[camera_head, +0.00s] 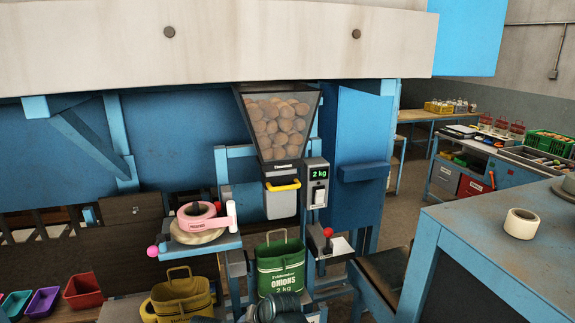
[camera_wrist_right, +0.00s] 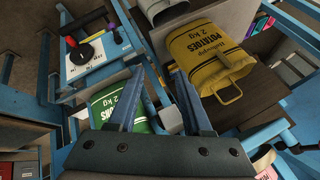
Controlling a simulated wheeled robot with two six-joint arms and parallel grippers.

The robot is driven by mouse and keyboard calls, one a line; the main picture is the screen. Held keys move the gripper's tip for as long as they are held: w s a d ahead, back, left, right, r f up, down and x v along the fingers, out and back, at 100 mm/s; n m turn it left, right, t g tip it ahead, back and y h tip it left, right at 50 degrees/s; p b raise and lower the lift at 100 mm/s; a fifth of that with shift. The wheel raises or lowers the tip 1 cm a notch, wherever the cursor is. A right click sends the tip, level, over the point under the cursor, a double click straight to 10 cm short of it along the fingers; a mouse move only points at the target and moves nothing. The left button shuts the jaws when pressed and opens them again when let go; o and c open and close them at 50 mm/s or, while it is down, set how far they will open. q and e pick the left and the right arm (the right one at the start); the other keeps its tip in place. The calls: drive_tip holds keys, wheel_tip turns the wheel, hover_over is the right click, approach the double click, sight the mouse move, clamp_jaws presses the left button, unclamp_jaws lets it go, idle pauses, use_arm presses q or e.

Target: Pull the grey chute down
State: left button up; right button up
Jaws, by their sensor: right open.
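The grey chute (camera_head: 280,204) hangs under a dark-framed hopper (camera_head: 284,125) full of round brown produce. A yellow handle (camera_head: 283,185) crosses the chute's front. A grey open-ended part at the top edge of the right wrist view (camera_wrist_right: 165,10) looks like the chute's lower end. My right gripper (camera_wrist_right: 158,72) is open, with nothing between its fingers, and is apart from the chute. A green onion sack (camera_head: 280,265) stands below the chute; it also shows beside the left finger in the wrist view (camera_wrist_right: 112,105). My left gripper is not in view.
A scale display (camera_head: 316,172) reading 2 kg stands right of the chute. A pink tape dispenser (camera_head: 205,218) sits on a blue shelf to the left. A blue table (camera_head: 490,235) bounds the right.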

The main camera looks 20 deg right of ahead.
drive_tip(key=w+d+r+m+t+p, duration=0.2)
drive_tip(key=w+d+r+m+p, duration=0.15)
drive_tip(key=r, duration=0.45)
drive_tip(key=w+d+r+m+t+p, duration=0.25)
drive_tip(key=r+p, duration=0.25)
drive_tip(key=r, duration=0.4)
use_arm(q)
wheel_tip(320, 180, up, 18)
drive_tip(key=s+p, duration=0.1)
drive_tip(key=p, duration=0.5)
drive_tip(key=shift+d+f+p, duration=0.2)
drive_tip(key=shift+d+p, duration=0.1)
drive_tip(key=shift+d, duration=0.05)
use_arm(e)
drive_tip(key=m+t+h, duration=0.3)
drive_tip(key=m+t, duration=0.2)
drive_tip(key=m, duration=0.2)
approach(287, 189)
drive_tip(key=v, duration=0.3)
drive_tip(key=shift+d+r, duration=0.1)
drive_tip(key=shift+r, duration=0.05)
drive_tip(key=b+x, duration=0.3)
drive_tip(key=x, duration=1.1)
drive_tip(key=shift+s, duration=0.1)
use_arm(q)
drive_tip(key=w+a+f, duration=0.1)
drive_tip(key=w+f, duration=0.1)
drive_tip(key=f, duration=0.1)
drive_tip(key=shift+w+a, duration=0.35)
drive_tip(key=shift+a, duration=0.05)
